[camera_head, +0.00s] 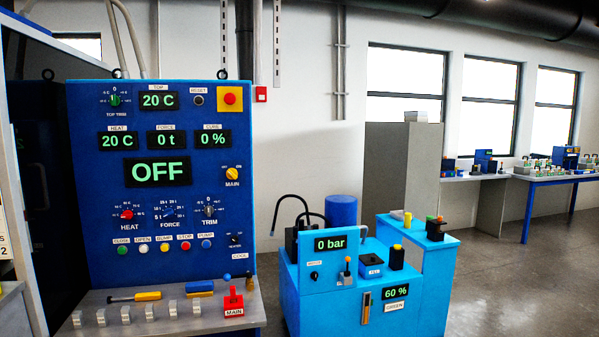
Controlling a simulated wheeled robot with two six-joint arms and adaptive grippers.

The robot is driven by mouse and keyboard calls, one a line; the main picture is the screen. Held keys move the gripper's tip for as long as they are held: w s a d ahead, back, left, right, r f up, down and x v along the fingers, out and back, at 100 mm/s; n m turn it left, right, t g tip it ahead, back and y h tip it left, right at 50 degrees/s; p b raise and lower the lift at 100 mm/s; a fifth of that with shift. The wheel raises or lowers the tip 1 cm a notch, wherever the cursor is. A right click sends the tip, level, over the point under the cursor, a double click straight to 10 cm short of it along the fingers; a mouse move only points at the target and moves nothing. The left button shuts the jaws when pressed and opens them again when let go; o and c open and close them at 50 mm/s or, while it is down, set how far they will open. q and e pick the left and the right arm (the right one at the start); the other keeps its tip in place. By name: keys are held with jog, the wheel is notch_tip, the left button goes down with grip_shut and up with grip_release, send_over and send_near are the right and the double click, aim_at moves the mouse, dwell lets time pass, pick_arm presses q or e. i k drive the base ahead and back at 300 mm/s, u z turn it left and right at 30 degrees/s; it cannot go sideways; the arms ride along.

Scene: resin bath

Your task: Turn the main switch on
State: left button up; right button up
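The main switch (232,174) is a yellow rotary knob on the blue control panel (80,200), with a MAIN label under it and small markings above. Its exact pointing is too small to tell. The large display (157,171) to its left reads OFF in green. A red block with a lever (233,303), also labelled MAIN, stands on the grey ledge below the panel. Neither of my grippers shows in the head view.
Knobs, buttons and a red-on-yellow stop button (230,99) surround the switch. The grey ledge (160,325) juts out below, carrying several metal clips and tools. A light blue cart (335,295) stands to the right. Floor farther right is clear.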

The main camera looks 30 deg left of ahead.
aim_at(231, 173)
jog(key=z, duration=0.2)
jog(key=i, duration=1.4)
jog(key=u, duration=0.9)
jog(key=i, duration=1)
jog(key=u, duration=0.8)
